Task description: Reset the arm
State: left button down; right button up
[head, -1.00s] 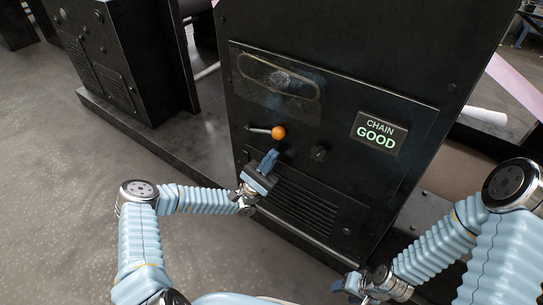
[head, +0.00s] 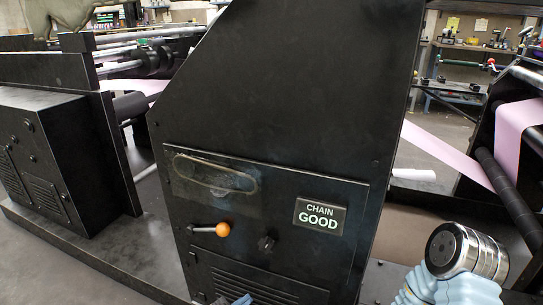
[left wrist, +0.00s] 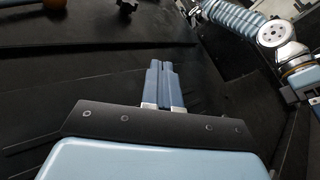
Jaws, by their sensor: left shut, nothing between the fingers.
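My left gripper (head: 243,299) just enters the bottom edge of the head view, low in front of the black machine cabinet (head: 290,90). In the left wrist view its two blue fingers (left wrist: 165,84) lie together, shut and empty, against the dark machine front. My right arm (head: 455,275) shows at the lower right of the head view, with its gripper out of that frame. In the left wrist view, what looks like the right gripper (left wrist: 189,10) is at the top edge, partly cut off. Its fingers are unclear.
The cabinet has an orange-knobbed lever (head: 222,229), a dark knob (head: 266,244) and a sign reading "CHAIN GOOD" (head: 320,215). A pink web (head: 440,150) runs to the right. A lower black cabinet (head: 60,150) stands left. Grey floor shows at the lower left.

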pick_arm(q)
jog(key=s+d+f+m+g+y+p, duration=0.1)
jog(key=s+d+f+m+g+y, duration=0.2)
jog(key=s+d+f+g+y, duration=0.4)
jog(key=s+d+f+m+g+y+p, duration=0.1)
jog(key=s+d+f+m+g+y, duration=0.15)
jog(key=s+y, duration=0.5)
jog(key=s+a+f+m+t+y+p, duration=0.1)
jog(key=a+t+y, duration=0.5)
jog(key=a, duration=0.6)
jog(key=shift+a+f+m+y+p, duration=0.2)
jog(key=shift+f+m+y+p, duration=0.7)
jog(key=shift+y, duration=0.25)
dwell(1.1)
